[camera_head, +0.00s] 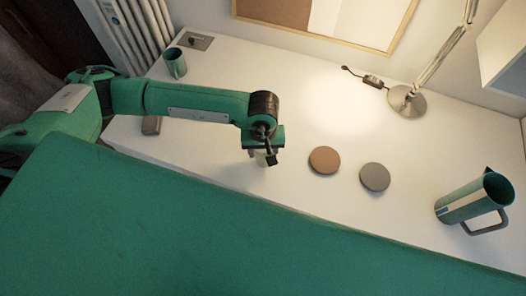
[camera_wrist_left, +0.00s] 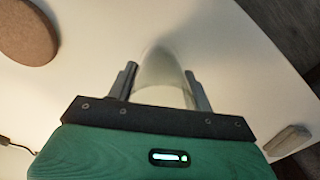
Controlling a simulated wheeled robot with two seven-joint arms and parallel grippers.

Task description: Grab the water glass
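The water glass (camera_wrist_left: 162,72) is clear and shows in the left wrist view between the two fingers of my left gripper (camera_wrist_left: 162,85). The fingers stand on either side of it, with a thin gap seeming to show at the left finger. In the head view my left gripper (camera_head: 264,158) points down over the white desk, and the glass is mostly hidden behind it. My right gripper is not in view.
On the white desk (camera_head: 310,210), a brown coaster (camera_head: 324,160) and a grey coaster (camera_head: 374,177) lie right of my gripper. A lamp (camera_head: 407,101) stands behind, a green mug (camera_head: 175,63) at back left, a grey block (camera_head: 151,125) left.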

